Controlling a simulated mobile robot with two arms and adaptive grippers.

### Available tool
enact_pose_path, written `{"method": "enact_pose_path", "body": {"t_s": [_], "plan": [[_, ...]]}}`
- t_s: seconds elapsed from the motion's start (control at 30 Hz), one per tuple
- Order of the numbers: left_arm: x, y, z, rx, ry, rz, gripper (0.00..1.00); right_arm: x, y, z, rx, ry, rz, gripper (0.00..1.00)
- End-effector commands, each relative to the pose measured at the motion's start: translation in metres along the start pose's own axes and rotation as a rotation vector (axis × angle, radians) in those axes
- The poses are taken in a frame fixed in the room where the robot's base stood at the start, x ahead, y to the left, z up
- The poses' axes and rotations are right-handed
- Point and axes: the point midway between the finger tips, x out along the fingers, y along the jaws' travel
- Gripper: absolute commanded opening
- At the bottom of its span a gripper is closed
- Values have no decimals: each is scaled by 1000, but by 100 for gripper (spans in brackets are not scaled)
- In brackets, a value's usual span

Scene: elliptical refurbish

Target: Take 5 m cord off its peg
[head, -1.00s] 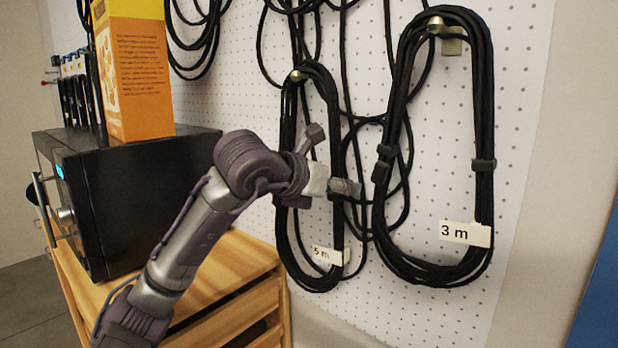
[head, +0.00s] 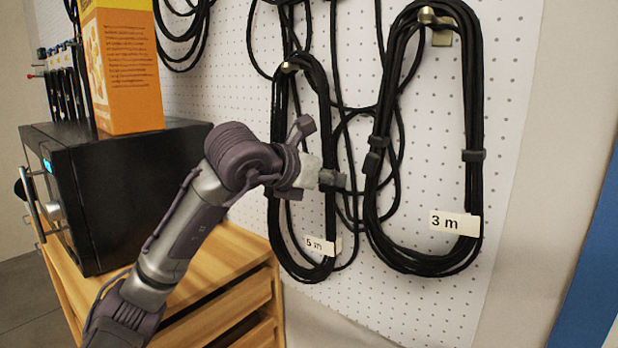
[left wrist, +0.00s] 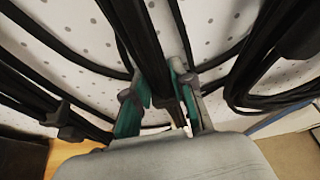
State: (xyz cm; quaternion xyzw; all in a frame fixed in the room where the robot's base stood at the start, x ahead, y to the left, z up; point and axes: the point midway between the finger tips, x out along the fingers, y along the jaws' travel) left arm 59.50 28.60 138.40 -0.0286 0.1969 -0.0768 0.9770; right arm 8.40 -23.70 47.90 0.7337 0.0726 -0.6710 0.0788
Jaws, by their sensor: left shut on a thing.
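The 5 m cord (head: 275,232) is a black coiled loop with a white "5 m" label (head: 320,245) near its bottom. It hangs on the wall from a brass peg (head: 288,67), and its top still rests over that peg. My left gripper (head: 331,180) is shut on the cord's right-hand strands, about midway down the loop. In the left wrist view, the dark strands of the 5 m cord (left wrist: 147,45) run between the two green-lined fingers (left wrist: 162,105). My wrist hides part of the loop's left side. My right gripper is not in view.
A 3 m cord (head: 472,120) hangs close on the right from its own peg (head: 428,17). Other black cords hang behind and above. A black oven (head: 120,190) with an orange box (head: 130,70) on it stands left, on a wooden drawer unit (head: 215,300).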

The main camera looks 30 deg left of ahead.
Motion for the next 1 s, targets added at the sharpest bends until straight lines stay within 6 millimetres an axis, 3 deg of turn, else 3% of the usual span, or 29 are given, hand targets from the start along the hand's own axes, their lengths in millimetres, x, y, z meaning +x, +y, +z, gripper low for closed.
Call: {"method": "enact_pose_path", "body": {"t_s": [0.27, 0.5, 1.0], "plan": [[-4, 0, 11, 0, -7, 1, 0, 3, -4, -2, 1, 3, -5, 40], [-18, -4, 41, 0, -11, -1, 0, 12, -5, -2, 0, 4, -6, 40], [-122, -38, 53, 1, -8, 0, 0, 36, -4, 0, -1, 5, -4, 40]]}}
